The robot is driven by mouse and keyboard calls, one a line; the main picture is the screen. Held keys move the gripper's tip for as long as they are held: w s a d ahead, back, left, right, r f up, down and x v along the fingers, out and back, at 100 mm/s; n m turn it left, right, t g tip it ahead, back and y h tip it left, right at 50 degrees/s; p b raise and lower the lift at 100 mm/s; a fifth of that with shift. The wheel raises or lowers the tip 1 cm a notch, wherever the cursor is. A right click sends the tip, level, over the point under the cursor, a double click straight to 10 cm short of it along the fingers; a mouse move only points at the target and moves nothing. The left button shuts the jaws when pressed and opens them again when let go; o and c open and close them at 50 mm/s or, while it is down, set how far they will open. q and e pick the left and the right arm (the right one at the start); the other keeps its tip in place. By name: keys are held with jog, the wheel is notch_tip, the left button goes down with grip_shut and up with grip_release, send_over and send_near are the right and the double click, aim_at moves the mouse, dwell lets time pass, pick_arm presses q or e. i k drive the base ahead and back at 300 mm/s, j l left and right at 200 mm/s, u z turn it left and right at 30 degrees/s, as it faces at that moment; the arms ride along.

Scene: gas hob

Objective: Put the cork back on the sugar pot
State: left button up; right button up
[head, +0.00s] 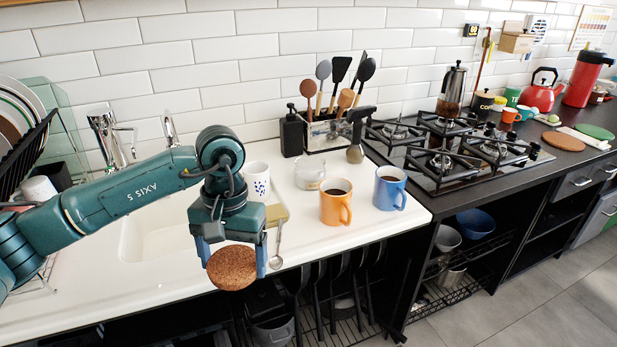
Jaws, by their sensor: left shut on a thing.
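The cork (232,268) is a round brown speckled disc. My left gripper (233,262) is shut on it, one finger at each side, and holds it at the front edge of the white counter. A small clear glass pot with pale contents (309,174), which looks like the sugar pot, stands on the counter behind and to the right of the gripper. No lid shows on it. My right gripper is not in view.
An orange mug (336,203) and a blue mug (389,188) with dark drinks stand right of the pot. A spoon (277,246) lies beside the gripper. A patterned white cup (257,181) stands behind it. A utensil holder (326,133) stands behind the pot.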

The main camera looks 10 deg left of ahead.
aim_at(310, 172)
jog(key=i+l+u, duration=0.5)
jog(key=l, duration=0.15)
jog(key=l+u, duration=0.3)
jog(key=i+l+u, duration=0.25)
jog(key=l, duration=0.2)
jog(key=k+j, duration=0.05)
jog(key=k, duration=0.05)
